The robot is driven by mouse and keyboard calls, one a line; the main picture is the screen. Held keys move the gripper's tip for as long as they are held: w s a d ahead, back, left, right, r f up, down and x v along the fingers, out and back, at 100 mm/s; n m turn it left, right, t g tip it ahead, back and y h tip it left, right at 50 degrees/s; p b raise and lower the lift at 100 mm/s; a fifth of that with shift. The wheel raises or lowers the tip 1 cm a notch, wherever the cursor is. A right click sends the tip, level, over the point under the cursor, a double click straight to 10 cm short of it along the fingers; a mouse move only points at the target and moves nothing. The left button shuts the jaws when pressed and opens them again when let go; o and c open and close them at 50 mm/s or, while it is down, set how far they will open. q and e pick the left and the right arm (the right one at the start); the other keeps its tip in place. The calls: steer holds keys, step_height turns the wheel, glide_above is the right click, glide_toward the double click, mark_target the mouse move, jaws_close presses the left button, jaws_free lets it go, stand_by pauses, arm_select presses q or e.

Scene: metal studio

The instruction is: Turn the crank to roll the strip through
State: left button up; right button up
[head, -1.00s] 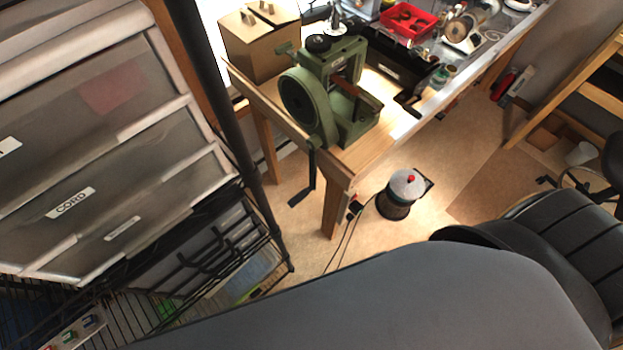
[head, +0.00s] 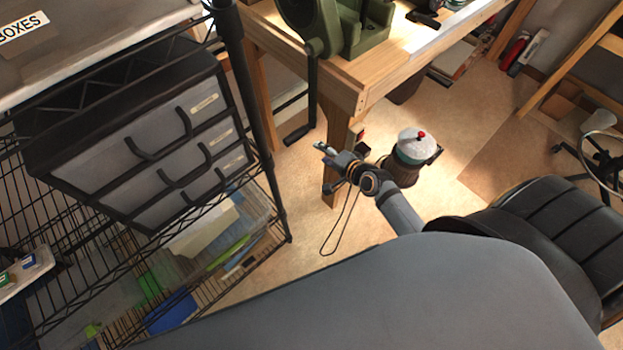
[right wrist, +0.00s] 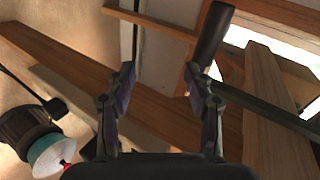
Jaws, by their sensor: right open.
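The green rolling mill (head: 365,30) stands on the wooden bench, its upper part cut off by the head view's top edge. Its dark crank arm (head: 312,90) hangs down past the bench edge and ends in a black handle (head: 297,136). My right gripper (head: 323,168) is open and empty, below and to the right of the handle, apart from it. In the right wrist view, the open fingers (right wrist: 160,75) show with the dark handle (right wrist: 211,45) beyond the right fingertip. I cannot make out the strip. My left gripper is not in view.
The bench leg (head: 337,150) stands close behind my right gripper. A white-topped canister (head: 415,147) with a red knob is on the floor to the right. A wire shelf with grey drawers (head: 160,150) stands at left. A black chair (head: 560,220) is at right.

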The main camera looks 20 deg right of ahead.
steer(key=m+t+y+b, duration=0.1)
glide_toward(299, 137)
step_height(299, 137, down, 2)
steer(key=w, duration=0.2)
steer(key=b+x, duration=0.2)
steer(key=x, duration=0.2)
steer(key=shift+w+a+b, duration=0.35)
steer(key=shift+a+b, duration=0.05)
steer(key=b+x, duration=0.2)
steer(key=x, duration=0.1)
steer(key=shift+w+a, duration=0.2)
steer(key=shift+w, duration=0.35)
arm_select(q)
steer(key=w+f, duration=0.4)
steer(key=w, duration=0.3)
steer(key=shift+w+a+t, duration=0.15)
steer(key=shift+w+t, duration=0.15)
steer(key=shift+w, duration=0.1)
arm_select(e)
steer(key=shift+a+r, duration=0.1)
